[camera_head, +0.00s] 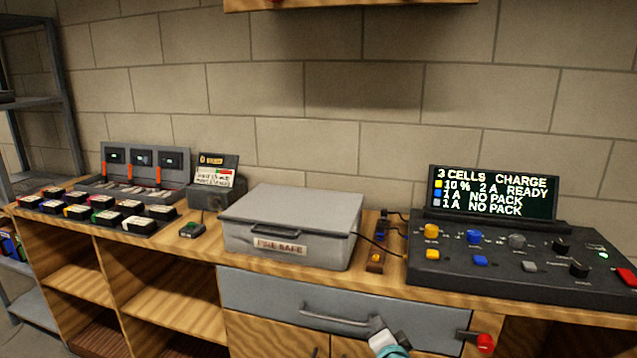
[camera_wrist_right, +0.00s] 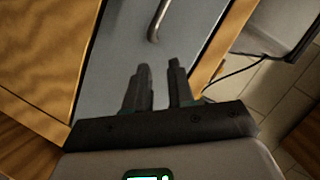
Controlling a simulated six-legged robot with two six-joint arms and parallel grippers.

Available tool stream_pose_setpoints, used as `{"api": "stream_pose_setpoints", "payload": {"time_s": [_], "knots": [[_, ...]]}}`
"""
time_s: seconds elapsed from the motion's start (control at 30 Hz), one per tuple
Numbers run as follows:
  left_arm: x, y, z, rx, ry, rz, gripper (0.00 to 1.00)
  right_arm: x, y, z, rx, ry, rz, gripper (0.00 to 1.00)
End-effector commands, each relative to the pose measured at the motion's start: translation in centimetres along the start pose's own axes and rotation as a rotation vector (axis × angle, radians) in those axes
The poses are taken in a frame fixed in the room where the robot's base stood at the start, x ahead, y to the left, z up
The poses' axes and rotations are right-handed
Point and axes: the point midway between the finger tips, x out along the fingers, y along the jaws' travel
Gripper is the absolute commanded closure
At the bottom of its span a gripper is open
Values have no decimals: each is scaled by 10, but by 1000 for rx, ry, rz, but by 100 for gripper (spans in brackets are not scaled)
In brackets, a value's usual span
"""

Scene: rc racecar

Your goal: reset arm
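My right gripper (camera_wrist_right: 159,66) shows in the right wrist view with its two dark fingers apart and nothing between them. It faces the grey drawer front (camera_wrist_right: 122,40), and the drawer's metal handle (camera_wrist_right: 156,25) is beyond the fingertips, apart from them. In the head view, a white and teal part of my right arm shows at the bottom edge, in front of the grey drawer (camera_head: 270,298) and below its handle (camera_head: 337,321); the fingers cannot be made out there. My left gripper is in neither view.
The wooden bench carries a grey fire safe (camera_head: 290,222) with its lid down, a charger console (camera_head: 520,262) with a lit display (camera_head: 495,192), and a rack of several packs (camera_head: 100,212) at left. A red knob (camera_head: 485,343) sits below the bench front at right.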

Motion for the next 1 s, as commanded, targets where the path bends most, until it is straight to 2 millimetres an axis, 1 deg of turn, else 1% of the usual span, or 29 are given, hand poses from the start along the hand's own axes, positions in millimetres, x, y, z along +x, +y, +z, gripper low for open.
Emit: {"api": "stream_pose_setpoints", "payload": {"time_s": [0.03,0.07,0.1,0.17,0.2,0.27,0.3,0.37,0.4,0.5,0.6,0.67,0.7,1.0], "knots": [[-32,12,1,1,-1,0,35,-20,29,3,-37,-78,101,77],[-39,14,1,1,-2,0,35,-32,51,12,-59,-129,152,77],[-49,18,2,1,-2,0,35,-50,78,24,-88,-199,217,77],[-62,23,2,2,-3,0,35,-82,114,45,-127,-312,304,77],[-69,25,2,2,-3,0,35,-106,134,58,-150,-389,356,77],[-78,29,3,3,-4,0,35,-146,159,80,-184,-515,422,77],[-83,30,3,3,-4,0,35,-174,172,93,-207,-600,456,77],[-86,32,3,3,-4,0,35,-215,188,114,-239,-728,493,77],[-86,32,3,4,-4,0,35,-240,195,127,-263,-809,506,77],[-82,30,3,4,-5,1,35,-292,204,154,-326,-987,509,77],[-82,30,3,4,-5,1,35,-329,205,166,-384,-1118,489,77],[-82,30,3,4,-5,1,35,-341,205,170,-423,-1178,466,77],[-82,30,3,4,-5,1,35,-342,205,171,-447,-1198,451,77],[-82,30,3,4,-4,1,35,-342,205,171,-467,-1205,439,77]]}}
